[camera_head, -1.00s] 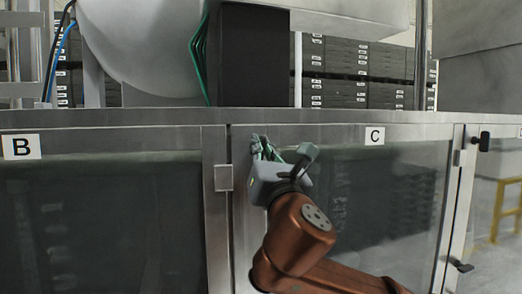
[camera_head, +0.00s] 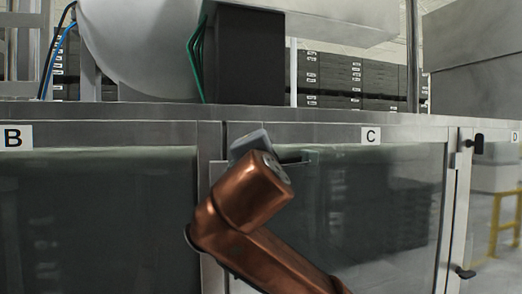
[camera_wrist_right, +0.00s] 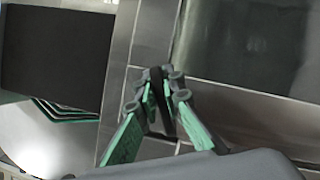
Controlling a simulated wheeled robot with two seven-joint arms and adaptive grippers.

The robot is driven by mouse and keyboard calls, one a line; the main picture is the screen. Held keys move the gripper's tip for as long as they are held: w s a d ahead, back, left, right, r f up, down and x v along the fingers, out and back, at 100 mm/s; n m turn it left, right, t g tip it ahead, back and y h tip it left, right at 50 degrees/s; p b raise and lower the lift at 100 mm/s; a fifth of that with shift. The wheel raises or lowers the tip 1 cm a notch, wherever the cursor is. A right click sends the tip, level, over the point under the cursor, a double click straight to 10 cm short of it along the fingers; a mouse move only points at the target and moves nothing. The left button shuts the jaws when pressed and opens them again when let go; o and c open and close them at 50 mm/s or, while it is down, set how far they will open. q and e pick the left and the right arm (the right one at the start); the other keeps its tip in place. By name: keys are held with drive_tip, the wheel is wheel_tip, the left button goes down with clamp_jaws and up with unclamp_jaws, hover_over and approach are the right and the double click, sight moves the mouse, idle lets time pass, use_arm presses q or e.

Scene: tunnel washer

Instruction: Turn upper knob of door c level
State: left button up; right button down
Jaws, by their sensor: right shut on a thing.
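Door C (camera_head: 345,215) is a framed glass door with a "C" label (camera_head: 371,135) on its top rail. My right gripper is at the door's upper left corner in the head view, where its grey body (camera_head: 250,143) and my copper arm hide the knob. In the wrist view, the green and grey fingers of the right gripper (camera_wrist_right: 158,88) are closed around a dark, narrow piece, the upper knob (camera_wrist_right: 161,106), on the metal frame. Its exact angle is hard to tell. My left gripper is in neither view.
Door B (camera_head: 95,220) is to the left. Door D is at the right edge, with a black upper knob (camera_head: 478,143) and a black lower knob (camera_head: 465,272). A metal ledge (camera_head: 330,130) runs above the doors, with a dark box (camera_head: 250,55) behind it.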

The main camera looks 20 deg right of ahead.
drive_tip(key=m, duration=0.1)
drive_tip(key=m+g, duration=0.1)
drive_tip(key=m, duration=0.1)
drive_tip(key=m+g+b, duration=0.1)
drive_tip(key=m, duration=0.1)
drive_tip(key=shift+d+f, duration=0.15)
drive_tip(key=shift+f, duration=0.25)
idle(0.3)
drive_tip(key=c, duration=2)
unclamp_jaws()
drive_tip(key=shift+s+d, duration=0.1)
drive_tip(key=shift+s, duration=0.05)
drive_tip(key=shift+c, duration=0.2)
